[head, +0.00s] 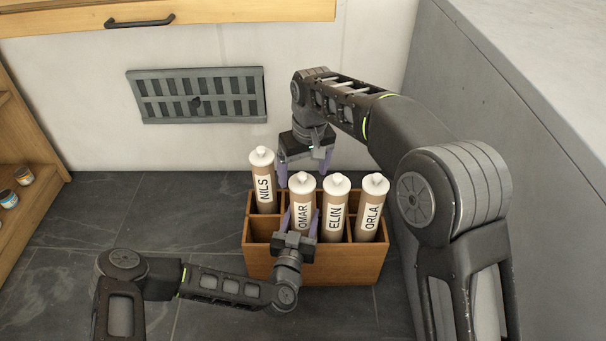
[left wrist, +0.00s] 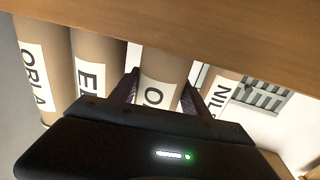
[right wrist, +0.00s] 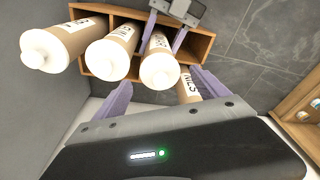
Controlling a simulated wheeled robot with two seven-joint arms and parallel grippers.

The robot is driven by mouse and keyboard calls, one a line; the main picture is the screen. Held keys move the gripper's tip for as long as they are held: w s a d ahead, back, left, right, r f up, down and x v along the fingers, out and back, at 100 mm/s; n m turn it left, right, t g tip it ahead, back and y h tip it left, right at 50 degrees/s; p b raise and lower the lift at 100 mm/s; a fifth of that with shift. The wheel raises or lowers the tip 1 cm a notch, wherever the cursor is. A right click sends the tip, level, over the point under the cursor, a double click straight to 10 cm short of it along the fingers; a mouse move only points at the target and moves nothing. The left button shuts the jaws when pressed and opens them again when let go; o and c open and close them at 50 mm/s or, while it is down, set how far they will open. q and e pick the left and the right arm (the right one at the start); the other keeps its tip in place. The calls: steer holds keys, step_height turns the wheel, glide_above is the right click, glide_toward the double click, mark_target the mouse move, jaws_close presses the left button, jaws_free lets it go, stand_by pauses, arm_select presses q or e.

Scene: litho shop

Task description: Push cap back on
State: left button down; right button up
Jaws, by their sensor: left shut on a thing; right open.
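Several brown cardboard tubes with white caps stand in a wooden divided crate (head: 315,265) on the floor. They are labelled NILS (head: 264,186), OMAR (head: 303,216), ELIN (head: 334,215) and ORLA (head: 371,213). My left gripper (head: 300,222) is shut on the OMAR tube from the front, which the left wrist view shows between its fingers (left wrist: 158,92). The OMAR cap (head: 302,182) sits on the tube's top; I cannot tell how tightly. My right gripper (head: 304,165) is open and empty, behind and above the OMAR tube. Its fingers (right wrist: 160,98) are apart from the OMAR cap (right wrist: 159,70).
NILS stands at the crate's back left; front-left compartments are empty. A grey wall vent (head: 197,95) is behind. A wooden drawer front (head: 200,13) hangs above. A grey block (head: 520,120) rises at right. Shelves with small jars (head: 23,175) stand left. The floor left is clear.

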step_height(320, 180, up, 10)
steer(key=s, duration=0.1)
steer(key=shift+s+d+r, duration=0.15)
steer(key=shift+s+d, duration=0.05)
steer(key=shift+d, duration=0.15)
arm_select(q)
steer(key=shift+c, duration=2.2)
jaws_free()
steer(key=p+v, duration=0.3)
steer(key=v, duration=0.4)
steer(key=shift+s, duration=0.4)
arm_select(e)
step_height(320, 180, up, 3)
steer(key=shift+r, duration=0.15)
